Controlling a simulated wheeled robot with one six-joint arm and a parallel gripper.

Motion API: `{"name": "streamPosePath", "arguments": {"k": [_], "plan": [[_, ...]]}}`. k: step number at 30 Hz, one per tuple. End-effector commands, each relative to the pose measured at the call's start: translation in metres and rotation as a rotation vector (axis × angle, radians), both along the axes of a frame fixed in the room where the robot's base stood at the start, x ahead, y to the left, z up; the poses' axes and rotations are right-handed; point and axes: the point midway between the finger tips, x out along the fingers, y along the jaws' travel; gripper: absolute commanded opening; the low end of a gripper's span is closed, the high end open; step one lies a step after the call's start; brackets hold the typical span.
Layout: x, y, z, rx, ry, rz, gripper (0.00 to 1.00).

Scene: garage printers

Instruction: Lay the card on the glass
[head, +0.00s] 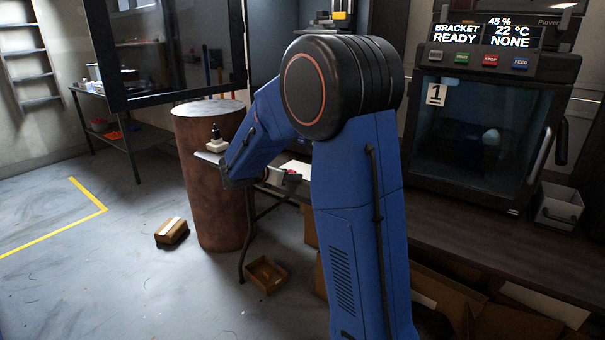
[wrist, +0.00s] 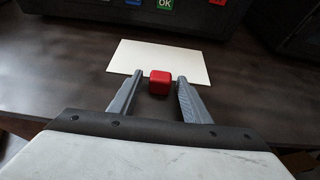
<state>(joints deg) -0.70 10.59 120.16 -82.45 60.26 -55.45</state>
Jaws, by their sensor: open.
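The white card (wrist: 190,58) lies flat on a dark worktop, in the upper middle of the wrist view. A small red block (wrist: 160,82) is at the card's near edge; I cannot tell if it is fixed to the card. My gripper (wrist: 160,76) is open, with one grey finger on each side of the red block and a gap to each. In the head view the card (head: 298,167) shows only partly behind my arm. I cannot pick out a glass plate for the card with certainty in either view.
A printer (head: 490,130) marked 1, its screen reading "BRACKET READY", stands right on the bench. A panel with a green OK button (wrist: 165,4) is beyond the card. A rusty drum (head: 205,175) and small boxes (head: 171,232) stand left. The floor at far left is clear.

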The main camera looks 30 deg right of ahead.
Motion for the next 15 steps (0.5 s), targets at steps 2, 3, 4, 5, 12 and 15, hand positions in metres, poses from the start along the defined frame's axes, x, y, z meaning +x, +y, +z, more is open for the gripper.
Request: {"name": "streamPosePath", "arguments": {"k": [2,3,4,5,12,15], "plan": [[0.0,0.0,0.0001,0.0,0.0,0.0,0.44],[0.0,0.0,0.0001,0.0,0.0,0.0,0.44],[0.0,0.0,0.0001,0.0,0.0,0.0,0.44],[0.0,0.0001,0.0,0.0,0.0,0.0,0.37],[-0.0001,0.0001,0.0003,0.0,0.0,0.0,0.0],[0.0,0.0001,0.0012,0.0,-0.001,0.0,0.0]]}}
